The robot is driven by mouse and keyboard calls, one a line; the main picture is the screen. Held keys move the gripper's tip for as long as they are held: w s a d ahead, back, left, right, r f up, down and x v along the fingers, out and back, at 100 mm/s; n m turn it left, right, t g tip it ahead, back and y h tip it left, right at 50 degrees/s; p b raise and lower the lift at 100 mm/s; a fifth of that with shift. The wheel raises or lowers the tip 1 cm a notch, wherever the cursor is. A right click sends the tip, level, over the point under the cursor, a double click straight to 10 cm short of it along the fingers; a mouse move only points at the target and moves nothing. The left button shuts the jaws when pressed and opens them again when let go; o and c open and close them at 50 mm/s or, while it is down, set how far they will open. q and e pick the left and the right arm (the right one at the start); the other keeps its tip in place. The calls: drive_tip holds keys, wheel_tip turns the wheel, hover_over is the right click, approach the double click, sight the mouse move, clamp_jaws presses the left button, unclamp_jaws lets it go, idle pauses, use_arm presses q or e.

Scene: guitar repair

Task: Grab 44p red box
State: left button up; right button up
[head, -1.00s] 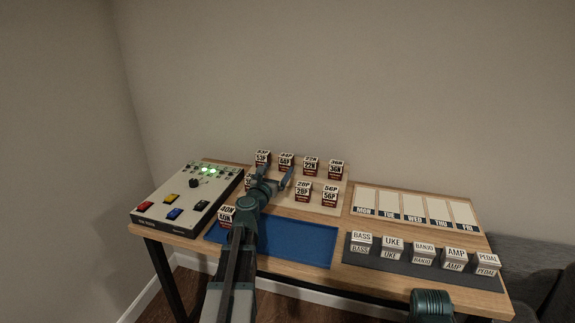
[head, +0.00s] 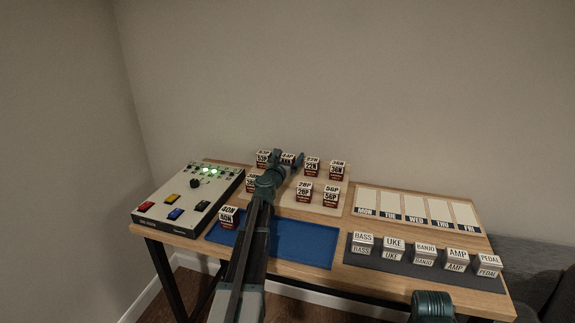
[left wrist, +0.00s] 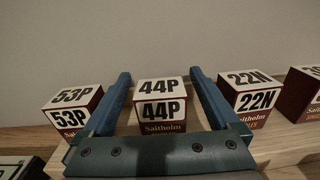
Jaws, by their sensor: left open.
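The 44P box (left wrist: 161,104), dark red with a white label, stands upright on the light wooden board. In the left wrist view it sits between the two open fingers of my left gripper (left wrist: 161,95), with a visible space on each side. In the head view my left gripper (head: 287,160) is at the back row and partly hides the 44P box (head: 287,158). My right gripper does not show; only a rounded part of my right arm shows at the bottom.
The 53P box (left wrist: 72,108) is close left of the left finger and the 22N box (left wrist: 250,92) close right of the other. A blue tray (head: 305,245) lies in front. A control panel (head: 190,195) stands left. Labelled blocks sit on a dark mat (head: 345,256) at right.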

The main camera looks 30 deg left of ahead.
sight(294, 140)
use_arm(q)
drive_tip(key=shift+x, duration=0.85)
drive_tip(key=shift+s, duration=0.1)
drive_tip(key=shift+c, duration=0.2)
clamp_jaws()
drive_tip(key=shift+r, duration=0.15)
wheel_tip(294, 140, up, 3)
drive_tip(key=p, duration=0.3)
drive_tip(key=shift+f, duration=0.2)
drive_tip(key=shift+r+p, duration=0.45)
drive_tip(key=shift+r, duration=0.05)
drive_tip(key=d+r+p+v, duration=0.1)
drive_tip(key=d+v, duration=0.1)
drive_tip(key=v, duration=1.4)
drive_tip(key=shift+w+d, duration=0.35)
